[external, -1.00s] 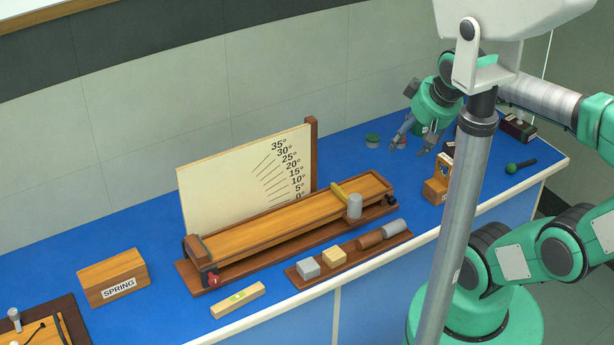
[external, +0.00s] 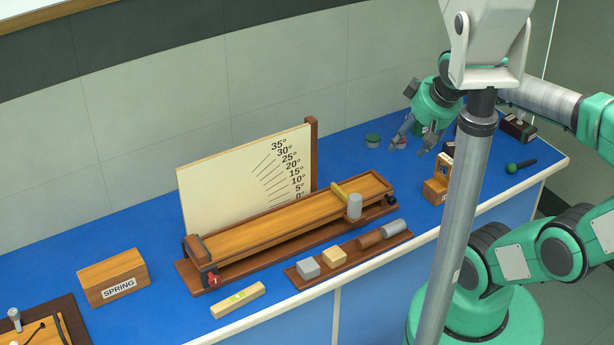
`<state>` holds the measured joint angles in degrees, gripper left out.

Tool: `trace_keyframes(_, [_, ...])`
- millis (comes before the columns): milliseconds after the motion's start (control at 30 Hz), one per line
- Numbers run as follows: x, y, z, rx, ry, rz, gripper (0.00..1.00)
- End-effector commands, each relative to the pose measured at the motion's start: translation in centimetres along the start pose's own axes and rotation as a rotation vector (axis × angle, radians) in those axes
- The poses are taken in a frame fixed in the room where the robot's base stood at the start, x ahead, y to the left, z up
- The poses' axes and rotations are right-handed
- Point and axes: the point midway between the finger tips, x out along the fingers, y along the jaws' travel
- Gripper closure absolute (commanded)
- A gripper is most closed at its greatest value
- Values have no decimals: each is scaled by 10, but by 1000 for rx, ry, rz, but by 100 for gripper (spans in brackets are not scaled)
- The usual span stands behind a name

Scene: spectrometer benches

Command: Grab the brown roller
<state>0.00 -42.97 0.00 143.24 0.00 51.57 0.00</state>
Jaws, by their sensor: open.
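The brown roller (external: 369,241) is a short cylinder lying on its side in a long brown tray (external: 345,262) at the front of the blue bench. A grey cylinder (external: 393,229) lies to its right in the same tray. A pale wooden block (external: 334,257) and a grey block (external: 308,269) sit to its left. My gripper (external: 410,147) is open above the back right of the bench, pointing down. It is well behind and to the right of the roller, with nothing seen between its fingers.
A small wooden stand (external: 437,190) is right of the tray. A spirit level (external: 238,300) and SPRING box (external: 113,272) lie left.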

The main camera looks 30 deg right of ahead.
Motion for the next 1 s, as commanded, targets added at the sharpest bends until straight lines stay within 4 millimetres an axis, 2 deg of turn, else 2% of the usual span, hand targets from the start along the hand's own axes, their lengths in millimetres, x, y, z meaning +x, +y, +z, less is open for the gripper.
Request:
trace_keyframes(100, [0, 0, 0, 0, 0, 0, 47])
trace_keyframes(133, [0, 0, 0, 0, 0, 0, 50])
trace_keyframes(567, [5, 0, -2, 26, -10, 0, 50])
trace_keyframes(767, [28, 1, -8, 158, -55, 5, 50])
trace_keyframes(1000, [82, 2, -16, 457, -149, 37, 50])
